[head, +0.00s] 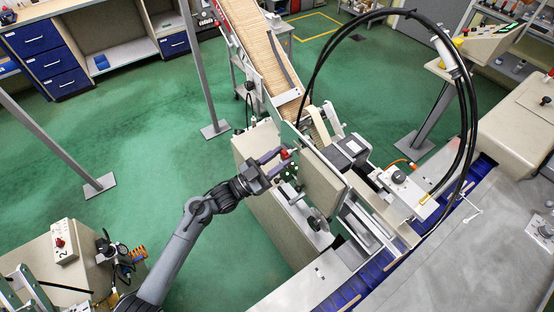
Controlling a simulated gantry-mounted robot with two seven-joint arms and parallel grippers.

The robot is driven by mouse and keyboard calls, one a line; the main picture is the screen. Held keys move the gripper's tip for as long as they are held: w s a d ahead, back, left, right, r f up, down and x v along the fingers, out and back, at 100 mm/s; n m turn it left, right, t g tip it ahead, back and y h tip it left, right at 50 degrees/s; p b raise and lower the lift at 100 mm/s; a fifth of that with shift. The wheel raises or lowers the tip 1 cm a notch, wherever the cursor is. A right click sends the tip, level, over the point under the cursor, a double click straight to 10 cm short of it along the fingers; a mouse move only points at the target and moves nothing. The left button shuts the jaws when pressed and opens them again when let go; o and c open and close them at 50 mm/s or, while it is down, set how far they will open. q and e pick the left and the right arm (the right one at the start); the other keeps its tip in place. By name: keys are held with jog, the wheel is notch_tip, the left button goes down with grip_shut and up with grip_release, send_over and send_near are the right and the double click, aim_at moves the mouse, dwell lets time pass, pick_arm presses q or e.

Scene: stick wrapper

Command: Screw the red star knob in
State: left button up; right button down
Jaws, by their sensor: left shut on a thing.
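The red star knob (284,154) is a small red spot on the side of the wrapper machine (262,150), near the lower end of the wooden-looking infeed chute. My left gripper (280,161) reaches it from the left, with its fingers at the knob. The left gripper is shut on the knob, and the fingers hide part of it. How deep the knob sits in its thread is too small to tell. My right gripper is not in view.
The stick-filled chute (262,45) slopes up and away. Black hoses (468,100) arch over the machine at the right. A blue conveyor (375,268) runs along the front. Grey posts (205,75) stand at left.

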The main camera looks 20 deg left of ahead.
pick_arm(q)
jog(key=shift+w+d+b, duration=0.3)
jog(key=shift+w+d, duration=0.1)
jog(key=shift+w, duration=0.2)
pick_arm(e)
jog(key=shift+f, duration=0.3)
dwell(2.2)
pick_arm(q)
jog(key=o, duration=1.1)
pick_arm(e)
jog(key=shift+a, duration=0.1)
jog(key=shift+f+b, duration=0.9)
pick_arm(q)
jog(key=v, duration=1)
jog(key=shift+s+a+f, duration=0.15)
jog(key=shift+s+a, duration=0.1)
jog(key=shift+s, duration=0.05)
jog(key=shift+c, duration=0.4)
